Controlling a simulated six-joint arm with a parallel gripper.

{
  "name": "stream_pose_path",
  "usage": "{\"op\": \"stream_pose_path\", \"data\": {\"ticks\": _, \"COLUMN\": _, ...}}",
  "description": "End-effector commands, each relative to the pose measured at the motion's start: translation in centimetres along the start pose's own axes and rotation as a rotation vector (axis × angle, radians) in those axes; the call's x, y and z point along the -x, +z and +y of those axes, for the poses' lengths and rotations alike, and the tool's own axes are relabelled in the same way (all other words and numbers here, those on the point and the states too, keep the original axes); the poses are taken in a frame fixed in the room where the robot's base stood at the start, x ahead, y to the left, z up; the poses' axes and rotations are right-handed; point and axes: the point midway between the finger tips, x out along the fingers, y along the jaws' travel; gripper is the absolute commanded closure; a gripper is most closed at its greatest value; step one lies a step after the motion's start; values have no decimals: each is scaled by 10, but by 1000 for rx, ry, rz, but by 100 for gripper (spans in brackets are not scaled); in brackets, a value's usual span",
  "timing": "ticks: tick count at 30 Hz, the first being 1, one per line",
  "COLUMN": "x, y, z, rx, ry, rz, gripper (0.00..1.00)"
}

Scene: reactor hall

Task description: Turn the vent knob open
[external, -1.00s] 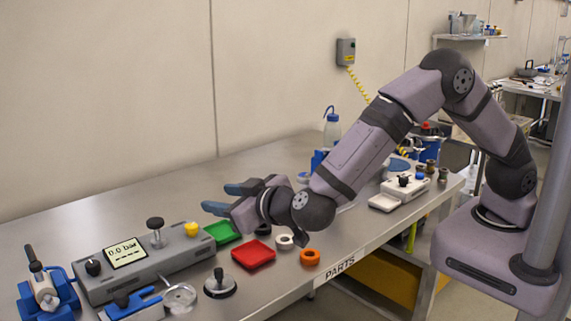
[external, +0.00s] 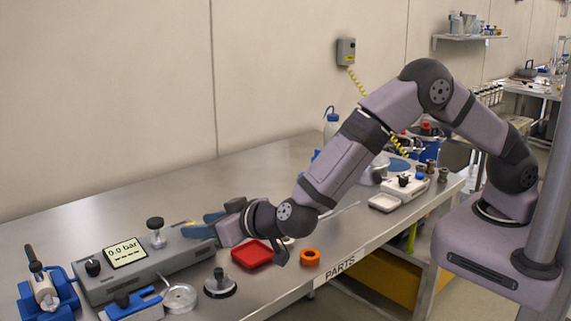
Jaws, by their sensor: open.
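The grey pressure unit (external: 160,269) lies at the front left of the bench, its display (external: 125,252) reading 0.0 bar. It carries a black knob (external: 92,267) left of the display and a taller black knob (external: 155,231) on a stem right of it. The unit's yellow knob at its right end is now mostly hidden by my fingers. No label shows which one is the vent knob. My gripper (external: 205,225) is open, with blue-tipped fingers pointing left at the right end of the unit. I cannot tell whether they touch the yellow knob.
A red tray (external: 252,254) sits just below my wrist, and an orange ring (external: 310,257) lies to its right. A black-topped round piece (external: 220,284) and a blue clamp device (external: 45,293) stand near the front edge. The bench behind the unit is clear.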

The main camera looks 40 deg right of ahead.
Motion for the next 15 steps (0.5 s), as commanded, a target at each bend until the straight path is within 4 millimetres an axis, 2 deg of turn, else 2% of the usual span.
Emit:
{"op": "stream_pose_path", "data": {"ticks": 6, "x": -20, "y": -1, "z": 1, "rx": 0, "ry": 2, "rz": 0, "gripper": 59}}
{"op": "stream_pose_path", "data": {"ticks": 15, "x": -26, "y": 0, "z": 0, "rx": 1, "ry": 0, "rz": 0, "gripper": 59}}
